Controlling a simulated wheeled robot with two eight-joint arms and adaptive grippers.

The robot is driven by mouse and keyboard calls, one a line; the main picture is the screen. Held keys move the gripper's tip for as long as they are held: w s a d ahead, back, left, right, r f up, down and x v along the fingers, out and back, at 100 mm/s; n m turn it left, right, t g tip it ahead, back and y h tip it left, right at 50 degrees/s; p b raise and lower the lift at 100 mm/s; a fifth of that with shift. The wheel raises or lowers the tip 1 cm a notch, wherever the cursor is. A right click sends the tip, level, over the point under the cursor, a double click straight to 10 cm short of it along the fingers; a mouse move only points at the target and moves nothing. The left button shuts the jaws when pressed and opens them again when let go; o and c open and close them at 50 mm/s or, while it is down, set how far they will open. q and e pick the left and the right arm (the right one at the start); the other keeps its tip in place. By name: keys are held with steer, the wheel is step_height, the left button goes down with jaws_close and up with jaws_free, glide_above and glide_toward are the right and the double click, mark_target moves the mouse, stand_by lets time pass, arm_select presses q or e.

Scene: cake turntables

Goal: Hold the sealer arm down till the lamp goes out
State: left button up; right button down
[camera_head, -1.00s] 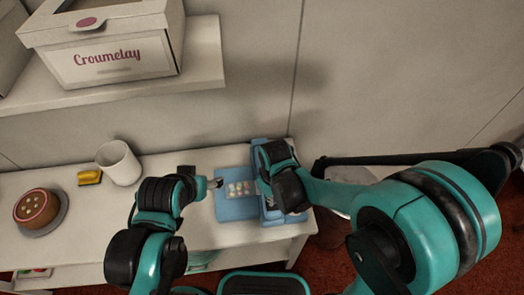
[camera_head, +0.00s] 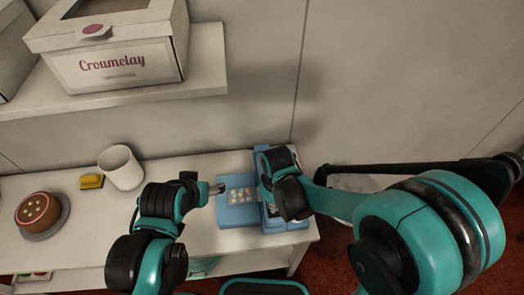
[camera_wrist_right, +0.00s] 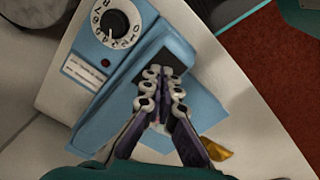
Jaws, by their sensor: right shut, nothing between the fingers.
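The blue sealer (camera_head: 297,224) stands at the right end of the white table, largely covered by my right gripper (camera_head: 284,204) in the head view. In the right wrist view, the sealer's blue arm (camera_wrist_right: 112,118) runs under my right gripper (camera_wrist_right: 163,74), which is shut and empty. Its fingertips are over the dark pad on the arm; contact cannot be told for certain. The small lamp (camera_wrist_right: 105,62) looks dark red, not brightly lit. A bag of colored sweets (camera_head: 241,195) lies on a blue plate (camera_head: 238,215). My left gripper (camera_head: 218,188) is at its left edge; its jaws are unclear.
A white dial (camera_wrist_right: 113,22) and a label (camera_wrist_right: 89,72) are on the sealer. A white mug (camera_head: 121,167), a yellow block (camera_head: 91,182) and a cake (camera_head: 38,210) stand to the left. A shelf with a Croumelay box (camera_head: 118,68) overhangs the back.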

step_height(320, 180, up, 16)
steer(key=p, duration=1.2)
steer(key=shift+p, duration=0.3)
steer(key=shift+d, duration=0.1)
